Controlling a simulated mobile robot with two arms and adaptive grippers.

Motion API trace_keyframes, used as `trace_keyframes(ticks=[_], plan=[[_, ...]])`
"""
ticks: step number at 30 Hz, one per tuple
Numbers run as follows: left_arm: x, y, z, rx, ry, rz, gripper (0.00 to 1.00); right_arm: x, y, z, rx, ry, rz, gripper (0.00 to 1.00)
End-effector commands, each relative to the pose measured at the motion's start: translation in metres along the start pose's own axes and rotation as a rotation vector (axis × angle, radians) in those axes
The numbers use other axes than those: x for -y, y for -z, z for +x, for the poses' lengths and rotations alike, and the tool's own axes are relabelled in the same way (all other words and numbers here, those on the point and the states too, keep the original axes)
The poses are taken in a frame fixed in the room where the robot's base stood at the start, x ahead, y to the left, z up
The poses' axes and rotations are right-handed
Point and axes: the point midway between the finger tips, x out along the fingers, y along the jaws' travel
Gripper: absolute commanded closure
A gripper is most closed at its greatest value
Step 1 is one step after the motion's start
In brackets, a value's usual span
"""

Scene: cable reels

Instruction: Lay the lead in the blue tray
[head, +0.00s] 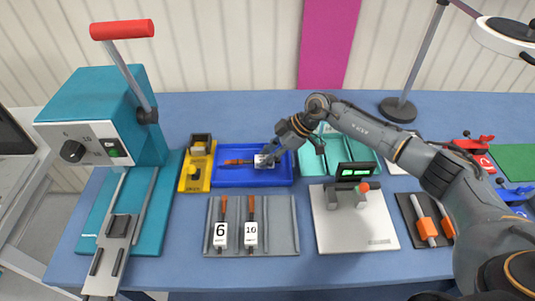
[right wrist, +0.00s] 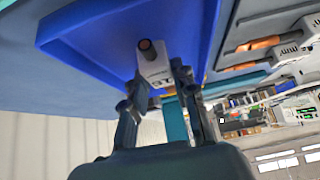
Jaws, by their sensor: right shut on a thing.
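The blue tray (head: 222,180) lies on the blue table left of centre and fills the upper left of the right wrist view (right wrist: 85,35). A lead (head: 263,161) with a white tag and an orange-and-dark length shows over the tray. My right gripper (head: 274,151) reaches in from the right and is shut on this lead by its white part. In the right wrist view the lead's white block with a copper-coloured end (right wrist: 151,62) is between my fingers (right wrist: 158,88). I cannot tell whether the lead touches the tray floor. My left gripper is not in view.
A grey rack (head: 275,243) in front holds two leads tagged 6 (head: 220,235) and 10 (head: 251,235). A teal press (head: 110,110) with a red handle stands left, a yellow device (head: 196,175) beside the tray. A teal tray (head: 310,160) and a scale (head: 355,230) are right.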

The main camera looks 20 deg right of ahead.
Motion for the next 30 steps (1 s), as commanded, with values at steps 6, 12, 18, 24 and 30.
trace_keyframes(ticks=[6,12,18,24,30], plan=[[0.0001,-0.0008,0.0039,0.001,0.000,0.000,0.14,-0.0002,-0.0062,0.0083,-0.001,0.000,0.000,1.00],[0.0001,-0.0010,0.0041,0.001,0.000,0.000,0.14,-0.0005,-0.0072,0.0098,-0.001,-0.001,-0.001,1.00],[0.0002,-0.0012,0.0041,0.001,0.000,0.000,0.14,-0.0005,-0.0070,0.0096,-0.001,-0.001,-0.001,0.58],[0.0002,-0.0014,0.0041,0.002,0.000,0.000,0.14,-0.0004,-0.0071,0.0097,-0.001,-0.001,-0.001,0.46],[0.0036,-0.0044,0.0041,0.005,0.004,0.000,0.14,-0.0002,-0.0081,0.0083,0.001,-0.001,0.000,0.46]])
